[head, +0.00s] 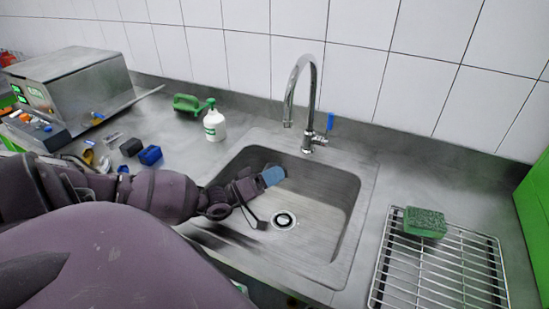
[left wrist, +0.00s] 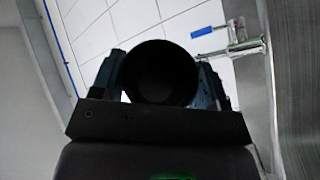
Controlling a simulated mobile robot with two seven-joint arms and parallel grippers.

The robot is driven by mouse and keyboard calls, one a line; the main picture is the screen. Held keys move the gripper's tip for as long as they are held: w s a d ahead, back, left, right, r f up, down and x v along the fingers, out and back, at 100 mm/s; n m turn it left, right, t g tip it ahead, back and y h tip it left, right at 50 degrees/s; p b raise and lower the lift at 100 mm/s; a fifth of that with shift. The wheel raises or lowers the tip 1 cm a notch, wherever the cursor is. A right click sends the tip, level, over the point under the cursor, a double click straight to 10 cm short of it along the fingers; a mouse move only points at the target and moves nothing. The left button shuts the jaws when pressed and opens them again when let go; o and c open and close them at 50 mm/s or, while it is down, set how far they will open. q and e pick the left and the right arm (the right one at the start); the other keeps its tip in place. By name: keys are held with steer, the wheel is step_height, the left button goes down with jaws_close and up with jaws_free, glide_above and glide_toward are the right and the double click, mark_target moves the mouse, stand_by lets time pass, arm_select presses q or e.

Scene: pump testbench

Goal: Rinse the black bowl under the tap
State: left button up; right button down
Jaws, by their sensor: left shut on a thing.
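My left gripper (head: 272,177) reaches over the basin of the sink (head: 322,188), its blue fingertip below and a little left of the tap's spout. In the left wrist view, the black bowl (left wrist: 165,72) sits as a dark round shape between the two blue fingers, which are shut on it. The bowl cannot be made out in the head view. The chrome tap (head: 316,85) stands behind the basin, with a blue lever (head: 330,122) at its right. No water stream is visible. My right gripper is not in view.
A wire rack (head: 432,272) with a green sponge (head: 425,222) lies right of the sink. A white bottle with a green top (head: 214,125) and a green container (head: 187,104) stand left of it. A blue block (head: 150,155) and other small items lie further left.

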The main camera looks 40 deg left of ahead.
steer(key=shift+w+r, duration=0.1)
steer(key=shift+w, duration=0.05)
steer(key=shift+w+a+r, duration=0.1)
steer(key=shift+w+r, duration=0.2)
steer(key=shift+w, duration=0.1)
